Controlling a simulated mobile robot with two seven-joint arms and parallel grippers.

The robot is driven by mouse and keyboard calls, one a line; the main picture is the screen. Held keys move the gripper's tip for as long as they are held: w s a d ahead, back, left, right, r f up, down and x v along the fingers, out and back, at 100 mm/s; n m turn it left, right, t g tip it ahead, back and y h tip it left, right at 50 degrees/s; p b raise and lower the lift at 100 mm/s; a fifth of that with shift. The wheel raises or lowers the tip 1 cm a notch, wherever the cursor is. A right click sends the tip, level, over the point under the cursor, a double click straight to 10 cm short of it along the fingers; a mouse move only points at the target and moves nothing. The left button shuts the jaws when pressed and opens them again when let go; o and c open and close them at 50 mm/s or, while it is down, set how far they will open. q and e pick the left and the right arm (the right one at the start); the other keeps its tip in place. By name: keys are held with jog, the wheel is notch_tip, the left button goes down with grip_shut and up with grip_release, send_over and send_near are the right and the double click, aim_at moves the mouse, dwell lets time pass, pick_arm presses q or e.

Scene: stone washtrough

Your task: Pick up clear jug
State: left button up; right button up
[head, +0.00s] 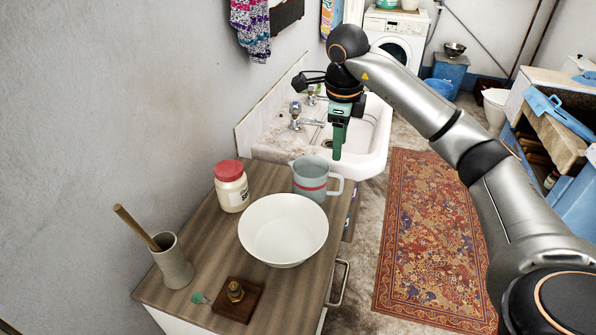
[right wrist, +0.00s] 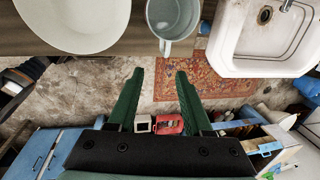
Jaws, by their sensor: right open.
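The clear jug (head: 311,178) stands upright at the back right of the wooden counter, bluish and see-through with a red band and a handle on its right. In the right wrist view the jug (right wrist: 172,20) shows from above at the top, with its handle pointing down in the picture. My right gripper (head: 337,152) hangs pointing down above and to the right of the jug, over the sink side. In the right wrist view its green fingers (right wrist: 158,88) are apart with nothing between them. The jug is outside the fingers. My left gripper is in neither view.
A white bowl (head: 283,229) stands directly in front of the jug. A red-lidded jar (head: 231,186) is left of it. A grey cup (head: 174,262) with a stick and a small wooden block (head: 236,299) are nearer. The sink (head: 372,140) is behind; a patterned rug (head: 437,235) lies right.

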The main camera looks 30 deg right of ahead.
send_over(340, 177)
jog(key=s+a, duration=0.1)
jog(key=a, duration=0.1)
notch_tip(340, 177, down, 6)
jog(key=shift+w+d+f+p, duration=0.1)
jog(key=shift+w+d+f, duration=0.15)
jog(key=shift+f, duration=0.7)
jog(key=shift+w+d+f+p, duration=0.1)
jog(key=shift+w+d+f, duration=0.2)
jog(key=shift+f, duration=0.65)
jog(key=shift+w+d+f+p, duration=0.1)
jog(key=shift+d+f, duration=0.25)
jog(key=shift+f, duration=0.6)
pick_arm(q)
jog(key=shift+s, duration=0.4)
pick_arm(e)
jog(key=shift+c, duration=0.2)
grip_shut()
jog(key=shift+s, duration=0.15)
